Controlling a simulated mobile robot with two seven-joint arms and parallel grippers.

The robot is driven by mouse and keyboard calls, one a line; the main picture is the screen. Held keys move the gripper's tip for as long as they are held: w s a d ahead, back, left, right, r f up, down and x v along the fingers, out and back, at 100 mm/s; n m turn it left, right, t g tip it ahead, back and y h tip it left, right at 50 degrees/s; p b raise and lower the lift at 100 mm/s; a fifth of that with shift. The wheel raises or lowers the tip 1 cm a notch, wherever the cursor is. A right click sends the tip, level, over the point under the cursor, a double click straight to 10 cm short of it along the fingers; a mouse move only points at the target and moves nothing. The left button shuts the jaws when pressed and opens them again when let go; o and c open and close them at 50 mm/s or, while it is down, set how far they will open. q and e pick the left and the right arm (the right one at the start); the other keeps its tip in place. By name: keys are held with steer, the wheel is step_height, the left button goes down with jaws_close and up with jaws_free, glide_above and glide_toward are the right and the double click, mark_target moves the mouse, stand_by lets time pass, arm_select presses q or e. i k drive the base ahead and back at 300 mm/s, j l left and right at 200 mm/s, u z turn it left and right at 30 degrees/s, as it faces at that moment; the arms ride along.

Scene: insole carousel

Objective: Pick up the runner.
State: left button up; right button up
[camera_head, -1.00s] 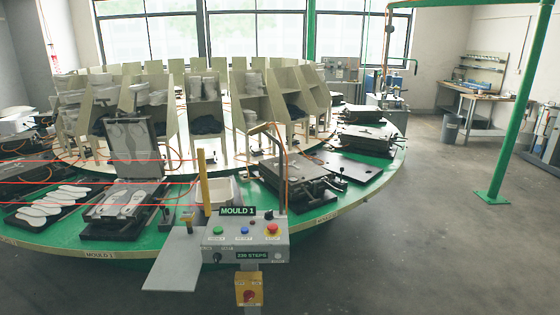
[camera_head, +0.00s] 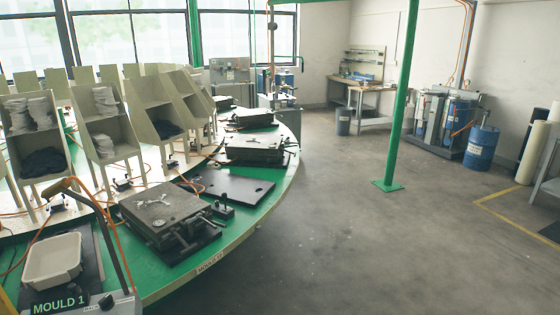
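I cannot make out a runner in this view. Neither of my grippers shows. A grey closed mould (camera_head: 160,214) with a light cross-shaped fitting on its lid sits on the green carousel table (camera_head: 236,222), left of the middle. More closed moulds (camera_head: 256,149) stand further back along the rim. An empty white tray (camera_head: 54,262) lies at the lower left, on a dark plate.
Shelf units (camera_head: 98,130) with white stacks and dark cloth line the inner carousel. A green post (camera_head: 400,110) and a blue barrel (camera_head: 481,148) stand right. The grey floor (camera_head: 350,250) is clear.

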mark_target(160, 198)
steer(key=i+l+u, duration=0.2)
steer(key=i, duration=0.25)
steer(key=i+u, duration=0.2)
steer(key=i, duration=0.25)
steer(key=i+l+u, duration=0.15)
steer(key=i+l, duration=0.15)
steer(key=i, duration=0.15)
steer(key=i+l+u, duration=0.15)
steer(key=u, duration=0.3)
steer(key=i+l+u, duration=0.3)
steer(key=u, duration=0.15)
steer(key=i+l+u, duration=0.2)
steer(key=l+u, duration=0.25)
steer(key=i+l+u, duration=0.1)
steer(key=l+u, duration=0.15)
steer(key=u, duration=0.15)
steer(key=l+u, duration=0.45)
steer(key=i+j, duration=0.05)
